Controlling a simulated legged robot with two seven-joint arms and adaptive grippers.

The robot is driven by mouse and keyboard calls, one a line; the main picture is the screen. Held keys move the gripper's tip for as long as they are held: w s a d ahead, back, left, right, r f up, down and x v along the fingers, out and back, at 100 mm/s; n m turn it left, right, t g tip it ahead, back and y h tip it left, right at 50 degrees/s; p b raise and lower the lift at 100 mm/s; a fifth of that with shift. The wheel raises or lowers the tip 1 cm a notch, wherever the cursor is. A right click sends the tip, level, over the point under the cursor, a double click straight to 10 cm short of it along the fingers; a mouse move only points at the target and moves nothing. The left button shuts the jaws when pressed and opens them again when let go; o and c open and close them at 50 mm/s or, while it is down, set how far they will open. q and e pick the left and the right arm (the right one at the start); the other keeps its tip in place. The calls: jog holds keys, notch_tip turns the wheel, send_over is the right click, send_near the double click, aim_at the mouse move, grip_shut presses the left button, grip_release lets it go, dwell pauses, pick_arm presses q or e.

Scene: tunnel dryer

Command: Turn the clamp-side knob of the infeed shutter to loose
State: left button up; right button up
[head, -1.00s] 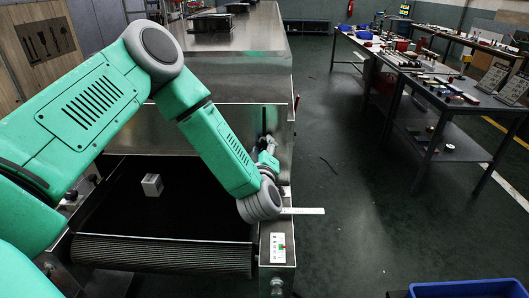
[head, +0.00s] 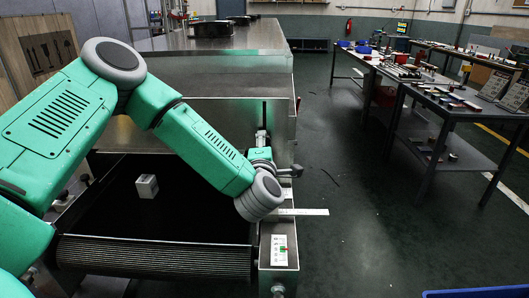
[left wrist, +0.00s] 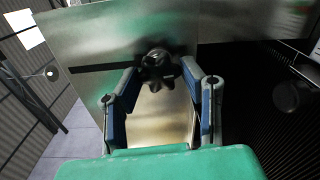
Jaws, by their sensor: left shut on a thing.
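The infeed shutter is a metal plate (head: 215,122) across the dryer mouth, with a dark upright slot (head: 264,112) near its right end. In the left wrist view, the shutter (left wrist: 110,45) fills the upper part, and a dark lobed knob (left wrist: 158,64) stands out at the slot. My left gripper (left wrist: 160,80) has its blue-padded fingers on either side of this knob, shut on it at the tips. In the head view, my left gripper (head: 262,155) is at the slot's lower end, and my wrist partly hides it. The knob's exact angle is unclear. My right gripper is out of view.
A dark conveyor belt (head: 185,215) with a small pale block (head: 147,187) lies below my left arm. A panel (head: 279,250) and a pale strip (head: 299,212) are at the right side. Benches with tools (head: 440,95) stand right, across clear floor. A blue bin (head: 475,293) is at bottom right.

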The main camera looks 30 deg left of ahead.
pick_arm(q)
jog(key=shift+s+f+n+b, duration=0.2)
jog(key=shift+f+n+b, duration=0.35)
jog(key=shift+n, duration=0.15)
jog(key=o, duration=1)
jog(key=shift+o, duration=0.6)
jog(key=shift+r, duration=0.25)
jog(key=v, duration=1.2)
